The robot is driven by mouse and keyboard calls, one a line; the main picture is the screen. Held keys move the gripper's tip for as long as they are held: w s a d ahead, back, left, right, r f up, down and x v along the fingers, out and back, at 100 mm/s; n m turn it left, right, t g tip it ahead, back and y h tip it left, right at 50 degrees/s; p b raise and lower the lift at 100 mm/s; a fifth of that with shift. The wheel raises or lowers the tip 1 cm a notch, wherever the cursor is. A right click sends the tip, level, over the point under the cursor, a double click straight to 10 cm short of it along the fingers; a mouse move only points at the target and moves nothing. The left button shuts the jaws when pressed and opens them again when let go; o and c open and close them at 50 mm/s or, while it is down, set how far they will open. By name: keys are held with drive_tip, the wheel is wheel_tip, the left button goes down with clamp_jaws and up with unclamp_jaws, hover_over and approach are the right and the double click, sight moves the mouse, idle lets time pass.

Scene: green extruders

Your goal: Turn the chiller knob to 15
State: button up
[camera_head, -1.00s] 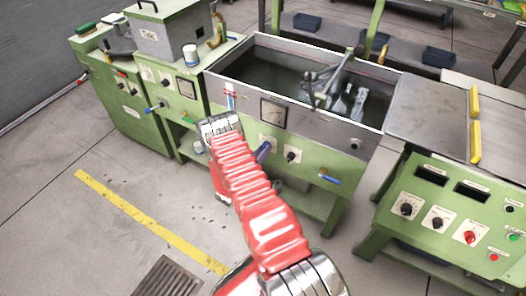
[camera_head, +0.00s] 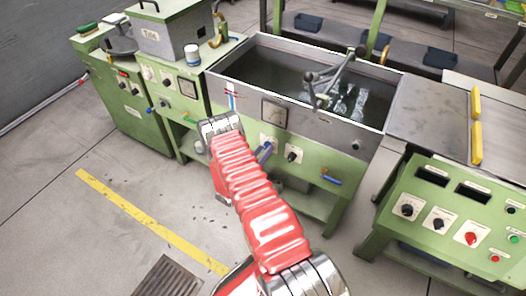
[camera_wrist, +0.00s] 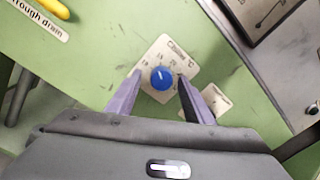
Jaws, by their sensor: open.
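The chiller knob is a round blue knob (camera_wrist: 162,78) on a pale plate (camera_wrist: 157,94) marked "Chiller °C" with numbers around it, on the green front panel. A small white mark shows on the knob's face. In the wrist view my gripper (camera_wrist: 154,82) is open, with its two purple-grey fingers on either side of the knob. I cannot tell whether the fingertips touch it.
A water trough (camera_head: 230,78) stands above the panel. A blue-handled valve (camera_head: 331,180) is lower right. A green control cabinet (camera_head: 385,215) stands at right. The floor at left is clear.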

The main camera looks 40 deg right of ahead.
drive_tip(key=v, duration=1.3)
drive_tip(key=shift+a+f, duration=0.2)
drive_tip(key=shift+a, duration=0.2)
drive_tip(key=s+a+r+m+g+y, duration=0.1)
drive_tip(key=s+r+m+g+y, duration=0.15)
drive_tip(key=r+m+g, duration=0.75)
drive_tip(key=s+a+r+m+t+y, duration=0.15)
drive_tip(key=s+r+m, duration=0.3)
drive_tip(key=r, duration=1.25)
drive_tip(key=s+a+r+m+t+y, duration=0.4)
drive_tip(key=s+a+r+m+y, duration=0.2)
drive_tip(key=a+r, duration=0.3)
drive_tip(key=s+a+r+m+t+y, duration=0.4)
drive_tip(key=s+a+r+m+y, duration=0.3)
drive_tip(key=a, duration=0.4)
drive_tip(key=shift+s+a+r+m, duration=0.3)
drive_tip(key=shift+s+r, duration=0.25)
drive_tip(key=shift+r, duration=0.35)
drive_tip(key=shift+t, duration=0.25)
drive_tip(key=shift+c, duration=0.2)
